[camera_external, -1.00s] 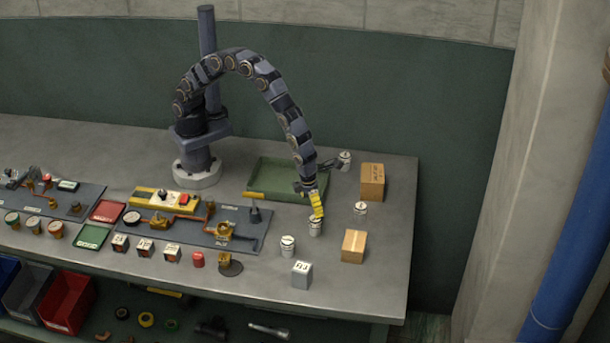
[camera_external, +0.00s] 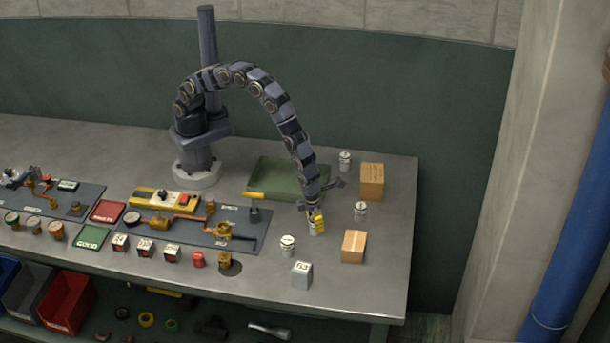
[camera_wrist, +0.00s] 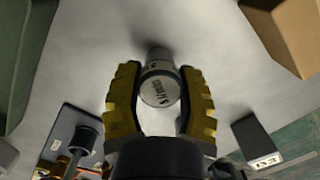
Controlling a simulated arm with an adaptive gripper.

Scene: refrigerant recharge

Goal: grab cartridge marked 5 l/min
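A white cartridge with a dark band (camera_external: 315,228) stands upright on the table below my gripper. In the wrist view the cartridge's round grey top (camera_wrist: 159,91) lies between the fingers, with turned lettering that I cannot read surely. My gripper (camera_external: 317,216) has yellow ribbed fingers and points down. In the wrist view the gripper (camera_wrist: 160,72) has one finger on each side of the cartridge, very close to it. The fingers look spread, with narrow gaps. Similar cartridges stand at the front (camera_external: 288,245), right (camera_external: 360,211) and back (camera_external: 345,161); their markings are too small to read.
A green tray (camera_external: 254,187) lies behind and left of my gripper. Cardboard boxes stand to the right (camera_external: 353,247) and back right (camera_external: 372,182). A grey block (camera_external: 302,275) stands in front. A dark panel with pipework (camera_external: 180,237) lies to the left.

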